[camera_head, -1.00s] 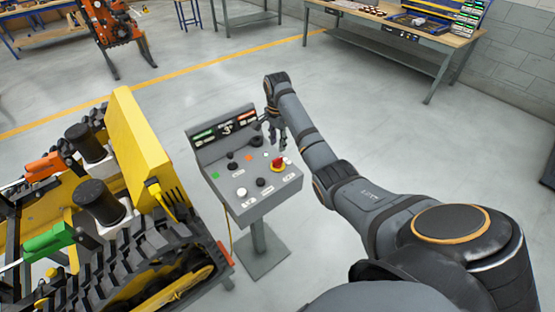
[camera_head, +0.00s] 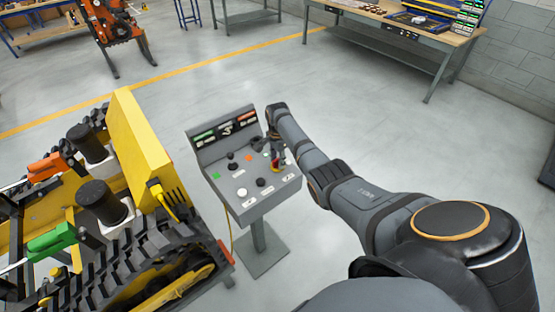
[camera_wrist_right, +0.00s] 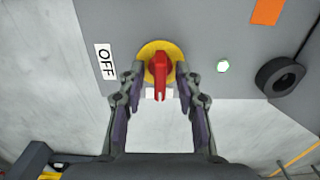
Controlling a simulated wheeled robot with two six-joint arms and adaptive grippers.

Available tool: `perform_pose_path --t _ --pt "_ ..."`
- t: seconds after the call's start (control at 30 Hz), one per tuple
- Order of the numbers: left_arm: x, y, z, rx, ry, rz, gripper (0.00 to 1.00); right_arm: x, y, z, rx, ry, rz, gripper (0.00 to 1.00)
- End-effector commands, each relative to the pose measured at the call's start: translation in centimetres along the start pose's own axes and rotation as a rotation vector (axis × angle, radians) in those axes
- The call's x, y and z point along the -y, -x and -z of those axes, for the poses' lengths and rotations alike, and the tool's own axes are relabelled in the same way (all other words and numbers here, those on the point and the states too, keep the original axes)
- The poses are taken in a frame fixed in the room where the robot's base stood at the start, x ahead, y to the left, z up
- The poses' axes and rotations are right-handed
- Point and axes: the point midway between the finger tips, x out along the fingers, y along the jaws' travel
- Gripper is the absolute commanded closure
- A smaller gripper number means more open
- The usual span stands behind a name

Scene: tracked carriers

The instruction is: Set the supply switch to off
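The supply switch (camera_wrist_right: 159,68) is a red rotary handle on a yellow round plate, on a grey control panel (camera_head: 240,205). In the right wrist view its handle points down in the picture, and an OFF label (camera_wrist_right: 105,62) is to its left. My right gripper (camera_wrist_right: 161,75) is open, with one finger on each side of the red handle; I cannot tell if they touch it. In the head view the right gripper (camera_head: 276,158) is over the right side of the panel and partly hides the switch. My left gripper is not in view.
The panel also has a black knob (camera_wrist_right: 279,77), a small lit green-white lamp (camera_wrist_right: 223,66) and an orange label (camera_wrist_right: 267,11). A yellow tracked carrier (camera_head: 140,140) stands close to the panel's left. A workbench (camera_head: 400,30) is at the back right. Floor between is clear.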

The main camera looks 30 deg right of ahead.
Motion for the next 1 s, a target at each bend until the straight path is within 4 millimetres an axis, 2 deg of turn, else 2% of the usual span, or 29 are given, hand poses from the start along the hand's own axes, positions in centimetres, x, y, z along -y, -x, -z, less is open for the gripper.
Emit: perform_pose_path --t 0.13,0.17,0.4,0.77,1.0 --pt "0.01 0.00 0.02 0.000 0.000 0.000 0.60 0.02 0.03 -0.01 0.000 0.000 0.000 0.66" --pt "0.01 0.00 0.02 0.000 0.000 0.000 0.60 0.02 0.03 0.00 0.000 0.000 0.000 0.69" --pt "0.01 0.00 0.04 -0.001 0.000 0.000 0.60 0.01 0.05 0.00 0.000 0.000 0.000 1.00" --pt "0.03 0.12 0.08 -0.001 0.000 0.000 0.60 0.02 0.11 0.00 0.000 0.018 0.000 1.00" --pt "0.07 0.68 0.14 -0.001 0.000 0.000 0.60 0.03 0.23 0.00 0.000 0.123 0.000 1.00"
